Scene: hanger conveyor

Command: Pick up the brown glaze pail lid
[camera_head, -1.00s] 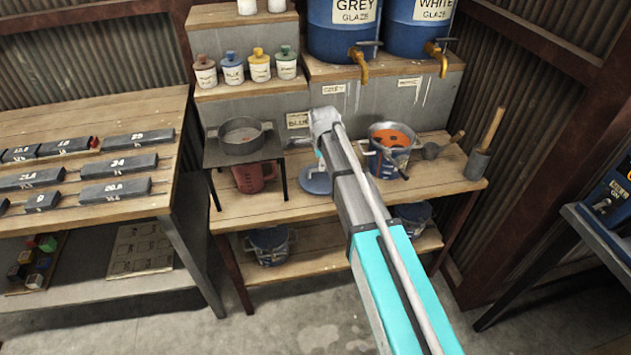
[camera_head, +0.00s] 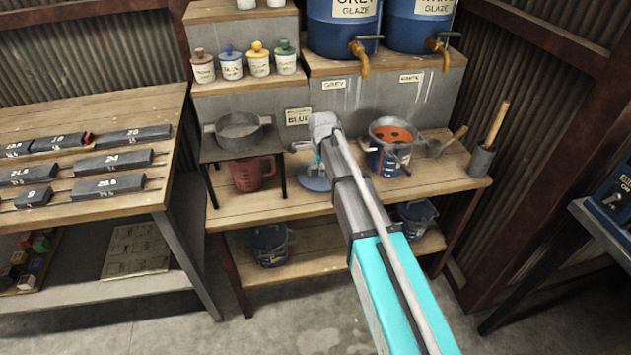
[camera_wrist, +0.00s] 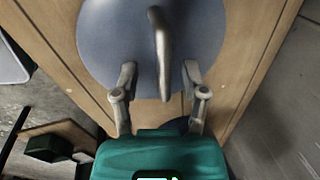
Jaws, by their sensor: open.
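A round blue-grey lid (camera_head: 318,184) lies flat on the wooden bench, partly hidden behind my arm in the head view. In the wrist view the lid (camera_wrist: 105,40) fills the top middle, with a curved grey handle (camera_wrist: 161,45) standing up from it. My gripper (camera_wrist: 159,76) is open and empty, its two fingers spread either side of the handle's near end, over the lid's near part. I cannot tell whether the fingers touch the lid. A blue pail (camera_head: 388,160) with orange-brown glaze stands on the bench, right of my arm.
A small stand (camera_head: 226,154) with a grey pot (camera_head: 240,130) is left of the lid, with a red jug (camera_head: 248,173) beneath. A ladle (camera_head: 443,146) and a mortar with pestle (camera_head: 482,158) are at right. Blue pails (camera_head: 269,245) sit on the lower shelf.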

